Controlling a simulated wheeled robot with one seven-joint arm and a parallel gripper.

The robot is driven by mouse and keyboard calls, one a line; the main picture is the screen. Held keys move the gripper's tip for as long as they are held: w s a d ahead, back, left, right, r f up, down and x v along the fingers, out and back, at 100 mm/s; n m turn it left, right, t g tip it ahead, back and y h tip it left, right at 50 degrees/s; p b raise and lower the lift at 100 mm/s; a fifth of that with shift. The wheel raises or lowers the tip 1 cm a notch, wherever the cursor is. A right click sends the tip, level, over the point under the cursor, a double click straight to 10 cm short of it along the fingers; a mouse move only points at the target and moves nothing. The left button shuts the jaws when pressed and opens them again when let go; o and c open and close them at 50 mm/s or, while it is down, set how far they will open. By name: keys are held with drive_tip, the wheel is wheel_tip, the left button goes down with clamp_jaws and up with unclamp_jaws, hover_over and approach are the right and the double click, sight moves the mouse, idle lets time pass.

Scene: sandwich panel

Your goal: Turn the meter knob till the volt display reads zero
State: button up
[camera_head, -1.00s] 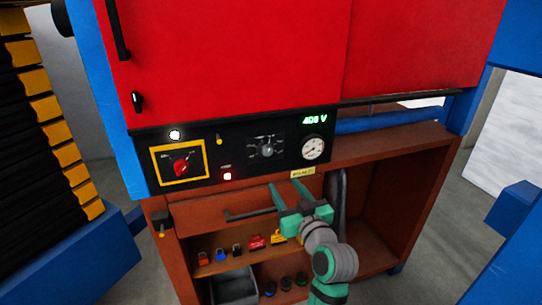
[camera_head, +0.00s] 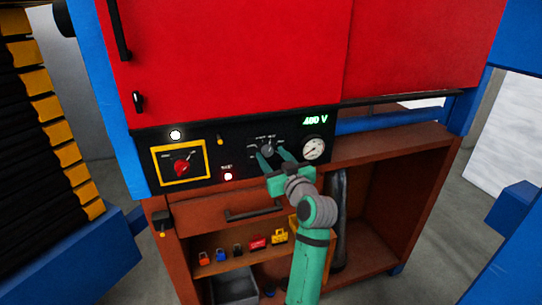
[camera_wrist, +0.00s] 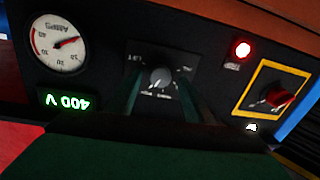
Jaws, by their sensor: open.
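The meter knob (camera_head: 267,150) is a small grey dial with white markings on the black control panel (camera_head: 238,147). It also shows in the wrist view (camera_wrist: 161,78), where the picture is upside down. The green volt display (camera_head: 315,120) reads about 400 V; it reads 400 V in the wrist view (camera_wrist: 68,101). My gripper (camera_head: 274,157) is open in front of the knob. In the wrist view its green fingers (camera_wrist: 161,98) lie on either side of the knob, with a gap to it on both sides. I cannot tell whether the fingertips reach the panel.
The round amps gauge (camera_head: 313,148) is right of the knob. A red rotary switch (camera_head: 182,168) in a yellow frame and a lit red lamp (camera_head: 228,176) are to the left. Below are a drawer handle (camera_head: 253,213) and a shelf with small coloured padlocks (camera_head: 257,242).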

drive_tip(key=shift+w+a, duration=0.25)
drive_tip(key=shift+w, duration=0.25)
drive_tip(key=c, duration=1)
drive_tip(key=shift+c, duration=0.2)
drive_tip(key=shift+m, duration=0.3)
drive_tip(key=m, duration=0.3)
drive_tip(key=shift+m, duration=0.3)
drive_tip(key=m, duration=0.4)
drive_tip(key=shift+m+t, duration=0.4)
drive_tip(key=shift+f, duration=0.1)
